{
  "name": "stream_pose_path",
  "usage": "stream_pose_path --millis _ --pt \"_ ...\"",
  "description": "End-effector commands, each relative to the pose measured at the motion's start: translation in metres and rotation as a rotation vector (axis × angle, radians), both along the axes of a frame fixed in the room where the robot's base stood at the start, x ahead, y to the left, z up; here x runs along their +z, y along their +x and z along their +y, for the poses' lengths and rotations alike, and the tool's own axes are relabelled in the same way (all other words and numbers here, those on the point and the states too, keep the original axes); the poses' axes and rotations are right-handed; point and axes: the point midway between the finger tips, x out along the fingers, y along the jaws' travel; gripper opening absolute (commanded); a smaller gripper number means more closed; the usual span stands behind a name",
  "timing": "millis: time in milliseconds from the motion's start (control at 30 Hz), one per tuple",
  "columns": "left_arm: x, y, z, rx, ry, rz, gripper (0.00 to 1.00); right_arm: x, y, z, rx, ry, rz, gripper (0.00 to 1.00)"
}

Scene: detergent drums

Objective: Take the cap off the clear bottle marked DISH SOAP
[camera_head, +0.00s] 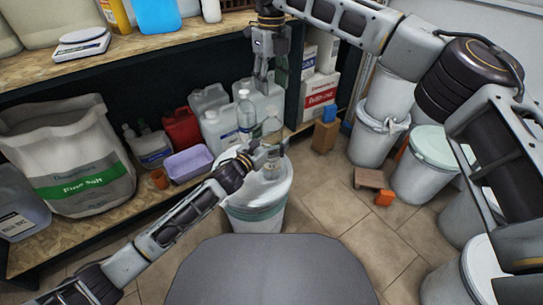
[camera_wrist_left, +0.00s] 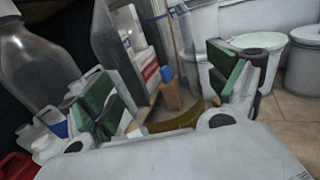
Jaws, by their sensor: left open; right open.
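A clear bottle (camera_head: 272,124) stands on the white drum (camera_head: 255,213), with my left gripper (camera_head: 268,152) open at its side, low on it. A second clear bottle (camera_head: 245,112) with a pale cap stands just to its left. No DISH SOAP marking is readable on either. My right gripper (camera_head: 264,82) is open, pointing down above the bottles and touching nothing.
Shelves behind hold white jugs (camera_head: 211,98), a red jug (camera_head: 181,129), a purple tub (camera_head: 188,161) and a large Fine Salt bag (camera_head: 70,150). White drums (camera_head: 425,165) crowd the right. A wooden block (camera_head: 325,136) stands on the tiled floor, which is partly clear.

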Motion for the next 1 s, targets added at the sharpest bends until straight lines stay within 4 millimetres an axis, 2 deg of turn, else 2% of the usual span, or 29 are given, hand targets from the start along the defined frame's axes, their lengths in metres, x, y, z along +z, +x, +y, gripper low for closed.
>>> stream_pose_path --millis 100,800,1000 --pt "0.0000 -0.0001 0.0001 0.000 0.000 0.000 0.90 0.0000 0.0000 0.0000 0.000 0.000 0.000 0.48" --pt "0.0000 -0.0002 0.0001 0.000 0.000 0.000 0.00 -0.0020 -0.0003 0.0000 0.000 0.000 0.004 0.48" --pt "0.0000 -0.0001 0.0002 0.000 0.000 0.000 0.00 -0.0086 -0.0029 0.0057 0.006 0.022 0.021 0.48"
